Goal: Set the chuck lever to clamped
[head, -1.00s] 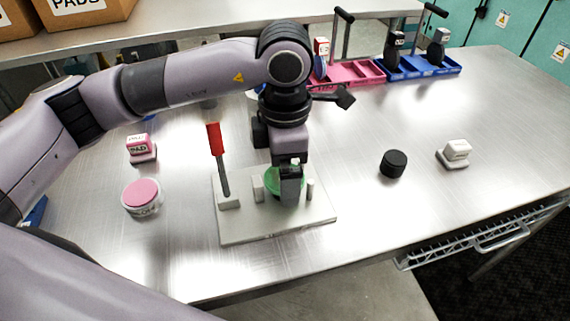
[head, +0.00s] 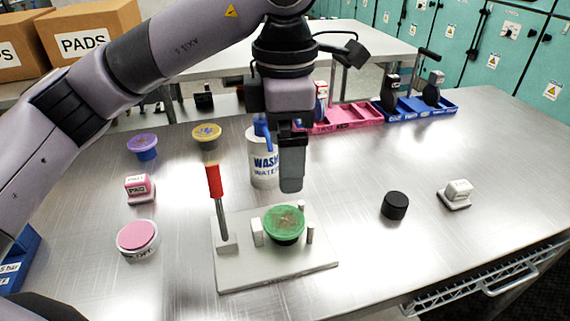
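The chuck lever (head: 214,181) has a red handle on a grey stem. It stands nearly upright, leaning slightly left, on a small block at the left of the pale base plate (head: 275,272). A green-topped round piece (head: 284,222) sits on the plate among small grey jaws (head: 257,232); whether they touch it is unclear. My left gripper (head: 291,188) points down above the round piece, apart from it and to the right of the lever. Its fingers overlap in this view, so its opening is hidden. My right gripper is not in view.
A wash water bottle (head: 263,165) stands behind my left gripper. Pink-topped jar (head: 138,238), pink pad block (head: 139,188), purple pot (head: 142,146) and yellow pot (head: 206,136) are left. Black puck (head: 395,206) and white block (head: 457,194) are right. Pink and blue trays stand behind.

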